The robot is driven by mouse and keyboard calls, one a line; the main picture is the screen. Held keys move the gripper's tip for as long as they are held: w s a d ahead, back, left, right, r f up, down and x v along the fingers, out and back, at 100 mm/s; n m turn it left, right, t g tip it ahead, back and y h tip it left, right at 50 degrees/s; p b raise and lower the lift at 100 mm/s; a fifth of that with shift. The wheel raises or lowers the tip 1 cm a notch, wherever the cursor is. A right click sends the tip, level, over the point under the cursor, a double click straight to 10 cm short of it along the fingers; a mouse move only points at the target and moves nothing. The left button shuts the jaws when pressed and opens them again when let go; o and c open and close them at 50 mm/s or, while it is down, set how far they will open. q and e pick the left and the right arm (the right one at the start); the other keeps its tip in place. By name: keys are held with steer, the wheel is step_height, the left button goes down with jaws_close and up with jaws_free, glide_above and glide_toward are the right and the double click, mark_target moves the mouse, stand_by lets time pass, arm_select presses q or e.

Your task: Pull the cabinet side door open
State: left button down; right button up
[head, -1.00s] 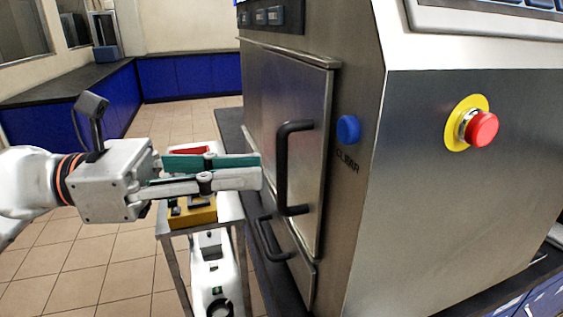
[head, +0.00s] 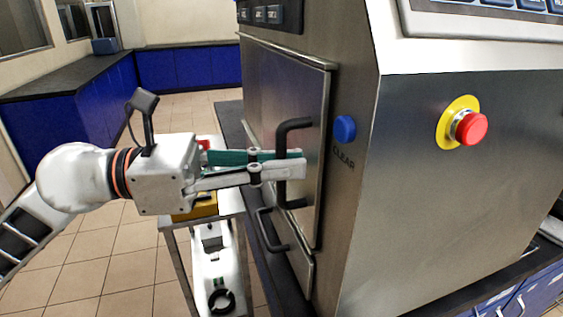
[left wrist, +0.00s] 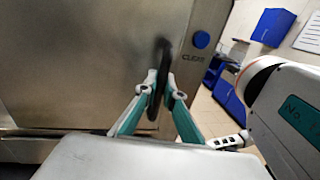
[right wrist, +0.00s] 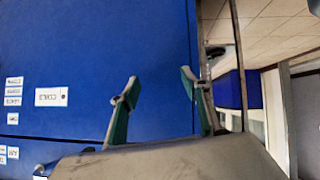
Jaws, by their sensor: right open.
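The cabinet side door (head: 258,95) is a brushed steel panel on the side of the steel cabinet (head: 440,200); it looks closed. Its black upright bar handle (head: 294,125) also shows in the left wrist view (left wrist: 162,55). My left gripper (head: 298,162) reaches the handle from the left. Its two fingers (left wrist: 161,80) stand on either side of the bar and hide its middle in the head view. The gap is narrow; I cannot tell whether they press on it. My right gripper (right wrist: 158,80) is open and empty before a blue panel (right wrist: 100,60).
A lower handle (head: 270,235) sits below the door. A blue button (head: 345,129) and a red emergency stop (head: 470,128) are on the cabinet. A small trolley (head: 185,235) stands below my left arm. Tiled floor (head: 100,265) lies open at left.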

mark_target(291, 144)
arm_select(q)
steer(key=w+b, duration=0.1)
steer(key=w, duration=0.1)
steer(key=w+a+b, duration=0.1)
steer(key=w, duration=0.1)
steer(key=w+a+b, duration=0.1)
steer(key=w, duration=0.1)
steer(key=shift+w+f, duration=0.35)
steer(key=shift+f, duration=0.05)
steer(key=w+a+b, duration=0.2)
steer(key=w+a, duration=0.1)
steer(key=w, duration=0.6)
steer(key=w+a+b, duration=0.3)
steer(key=w, duration=0.6)
steer(key=shift+r, duration=0.35)
arm_select(e)
steer(key=f, duration=0.1)
steer(key=w+a+f, duration=0.1)
steer(key=shift+f, duration=0.3)
arm_select(q)
steer(key=c, duration=2.4)
jaws_free()
steer(key=shift+c, duration=0.2)
arm_select(e)
steer(key=shift+r, duration=0.1)
arm_select(q)
steer(key=shift+a, duration=0.1)
steer(key=s+a, duration=0.1)
steer(key=a, duration=1.1)
steer(key=shift+s, duration=0.2)
